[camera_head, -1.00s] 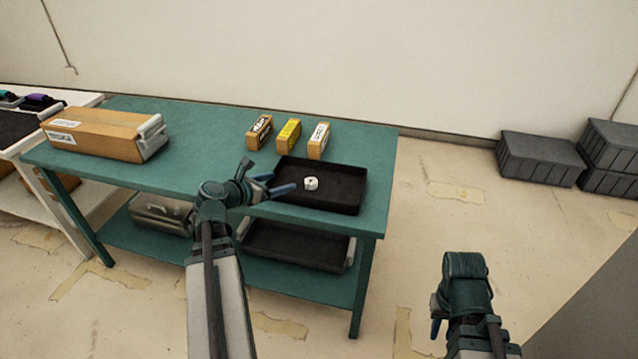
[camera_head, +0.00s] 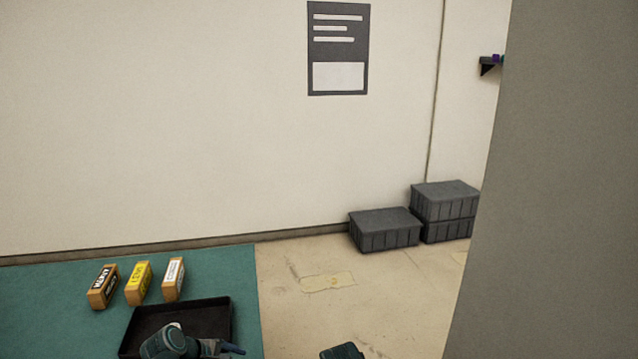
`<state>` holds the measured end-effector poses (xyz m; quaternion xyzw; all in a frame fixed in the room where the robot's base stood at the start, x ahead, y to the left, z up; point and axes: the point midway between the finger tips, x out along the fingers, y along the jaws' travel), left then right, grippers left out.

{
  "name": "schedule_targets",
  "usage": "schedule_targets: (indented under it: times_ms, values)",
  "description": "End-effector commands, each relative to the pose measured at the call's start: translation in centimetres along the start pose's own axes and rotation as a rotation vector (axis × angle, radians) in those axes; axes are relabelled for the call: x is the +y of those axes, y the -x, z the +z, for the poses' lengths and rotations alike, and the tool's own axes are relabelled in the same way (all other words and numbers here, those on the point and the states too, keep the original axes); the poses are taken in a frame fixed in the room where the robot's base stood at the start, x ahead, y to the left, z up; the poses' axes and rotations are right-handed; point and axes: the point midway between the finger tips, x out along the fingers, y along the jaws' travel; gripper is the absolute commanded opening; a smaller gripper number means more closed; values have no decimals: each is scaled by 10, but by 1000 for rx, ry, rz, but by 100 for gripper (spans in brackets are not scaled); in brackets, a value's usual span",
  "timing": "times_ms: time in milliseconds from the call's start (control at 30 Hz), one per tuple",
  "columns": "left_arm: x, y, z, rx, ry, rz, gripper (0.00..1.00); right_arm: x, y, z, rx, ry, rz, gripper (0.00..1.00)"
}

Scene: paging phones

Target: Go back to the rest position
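My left gripper (camera_head: 226,348) shows at the bottom edge, over the front part of the black tray (camera_head: 180,315). One blue finger points right; the rest is cut off or hidden by the wrist, so I cannot tell whether it is open. Only the dark top of my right arm (camera_head: 342,351) shows at the bottom edge, to the right of the table; its gripper is out of view.
The green table (camera_head: 225,268) fills the lower left. Three small boxes stand behind the tray: black-labelled (camera_head: 103,287), yellow-labelled (camera_head: 138,284) and white-labelled (camera_head: 173,280). Grey crates (camera_head: 385,230) sit by the wall. A grey panel (camera_head: 560,180) fills the right side.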

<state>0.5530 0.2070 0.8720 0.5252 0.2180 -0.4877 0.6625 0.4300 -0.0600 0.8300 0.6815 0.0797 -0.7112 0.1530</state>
Motion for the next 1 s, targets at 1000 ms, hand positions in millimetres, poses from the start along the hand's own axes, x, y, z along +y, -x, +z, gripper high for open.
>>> schedule_targets:
  times_ms: [1000]
  values:
    - [-99, -1, 164, -142, -1695, -831, 85, 5, 51, 3, 0, 0, 0, 29]
